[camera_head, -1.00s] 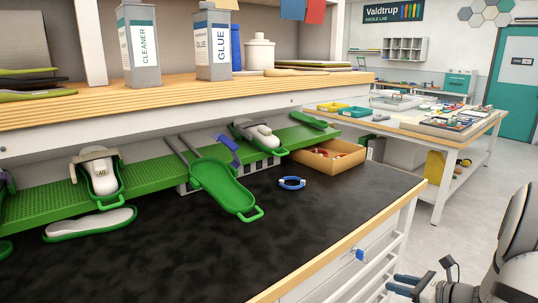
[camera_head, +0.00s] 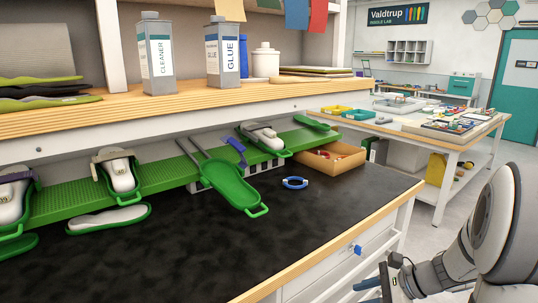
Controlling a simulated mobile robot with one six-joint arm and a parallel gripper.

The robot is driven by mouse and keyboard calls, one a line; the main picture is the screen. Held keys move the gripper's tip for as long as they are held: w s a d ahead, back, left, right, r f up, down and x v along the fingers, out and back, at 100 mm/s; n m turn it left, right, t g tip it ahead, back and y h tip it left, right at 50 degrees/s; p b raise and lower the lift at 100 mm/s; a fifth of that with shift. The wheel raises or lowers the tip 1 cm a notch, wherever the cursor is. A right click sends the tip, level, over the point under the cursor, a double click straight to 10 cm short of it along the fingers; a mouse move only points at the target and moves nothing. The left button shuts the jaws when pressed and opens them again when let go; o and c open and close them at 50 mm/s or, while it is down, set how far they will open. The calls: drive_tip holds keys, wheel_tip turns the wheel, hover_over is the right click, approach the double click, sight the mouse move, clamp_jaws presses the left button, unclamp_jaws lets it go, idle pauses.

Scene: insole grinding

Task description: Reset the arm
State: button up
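My gripper (camera_head: 369,292) is low at the bottom edge of the view, right of the workbench. Its blue fingers point left, with a gap between them, and I see nothing held. The lower finger is partly cut off by the frame. My white and grey arm rises from it at the right edge of the view. The gripper is beside the bench front, apart from everything on the bench top.
The black bench top (camera_head: 150,262) holds a blue ring (camera_head: 295,183) and an open cardboard box (camera_head: 348,163). Green holders with insoles line a green rack (camera_head: 75,203). A shelf above carries cleaner (camera_head: 157,60) and glue (camera_head: 223,60) containers. Floor lies open at right.

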drive_tip(key=s+a+r+n+h+p, duration=0.2)
drive_tip(key=s+a+r+n+h, duration=0.1)
drive_tip(key=s+n, duration=0.4)
drive_tip(key=s+a+r+n+g+h+p, duration=0.1)
drive_tip(key=s+a+r+n+h, duration=0.3)
drive_tip(key=s+r+n, duration=0.4)
drive_tip(key=n+h+p, duration=0.1)
drive_tip(key=n, duration=0.3)
drive_tip(key=shift+a+g+h+p, duration=0.2)
drive_tip(key=shift+g+h+p, duration=0.1)
drive_tip(key=shift+h+p, duration=0.1)
